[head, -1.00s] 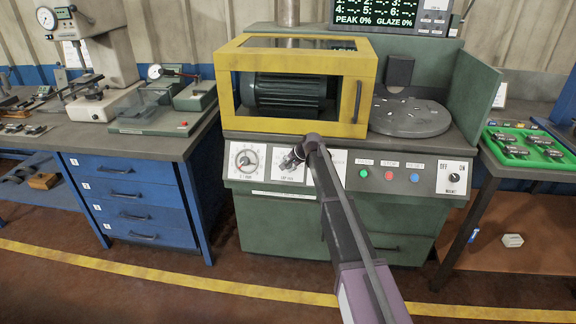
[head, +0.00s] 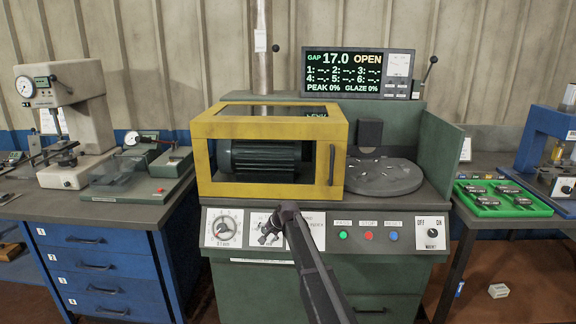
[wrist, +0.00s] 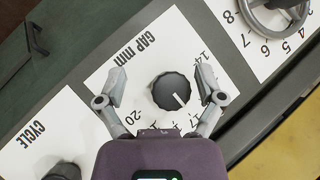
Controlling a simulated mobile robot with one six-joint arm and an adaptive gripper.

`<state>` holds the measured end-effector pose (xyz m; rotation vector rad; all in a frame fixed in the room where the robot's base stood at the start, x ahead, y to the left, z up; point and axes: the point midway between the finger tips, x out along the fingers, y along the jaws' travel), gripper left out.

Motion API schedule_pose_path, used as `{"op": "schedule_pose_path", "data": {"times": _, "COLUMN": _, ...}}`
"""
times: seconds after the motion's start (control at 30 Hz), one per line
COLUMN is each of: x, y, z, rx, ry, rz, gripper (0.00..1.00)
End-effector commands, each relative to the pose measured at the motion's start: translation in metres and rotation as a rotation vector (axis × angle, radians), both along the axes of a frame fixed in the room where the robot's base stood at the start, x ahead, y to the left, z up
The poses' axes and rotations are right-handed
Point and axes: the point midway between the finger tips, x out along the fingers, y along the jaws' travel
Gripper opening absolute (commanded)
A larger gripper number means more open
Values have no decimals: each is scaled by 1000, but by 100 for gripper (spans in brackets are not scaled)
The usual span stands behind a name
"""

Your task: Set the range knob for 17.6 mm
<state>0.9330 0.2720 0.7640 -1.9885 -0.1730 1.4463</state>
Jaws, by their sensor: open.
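The black range knob (wrist: 173,92) sits on a white "GAP mm" plate (wrist: 128,58) in the wrist view, with 14 and 20 legible on its scale. Its white pointer line slants toward the picture's lower right. My gripper (wrist: 157,88) is open, with one finger on either side of the knob; I cannot tell whether either touches it. In the head view my gripper (head: 270,228) is in front of the panel and covers the knob. The display (head: 362,73) reads GAP 17.0 OPEN, with blank numbered entries, PEAK 0% and GLAZE 0%.
A handwheel dial (head: 223,227) is left of the gap plate; the CYCLE plate (wrist: 38,135) with a dark knob adjoins it. Green, red and blue buttons (head: 368,236) and an OFF/ON switch (head: 432,233) lie right. The yellow guard (head: 200,152) stands above the panel.

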Motion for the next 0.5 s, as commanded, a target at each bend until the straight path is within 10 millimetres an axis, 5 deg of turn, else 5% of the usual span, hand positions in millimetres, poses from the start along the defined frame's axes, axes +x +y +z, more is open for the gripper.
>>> {"op": "schedule_pose_path", "data": {"times": 0.5, "x": -202, "y": -161, "z": -26, "rx": -335, "ry": 106, "rz": 194, "gripper": 87}}
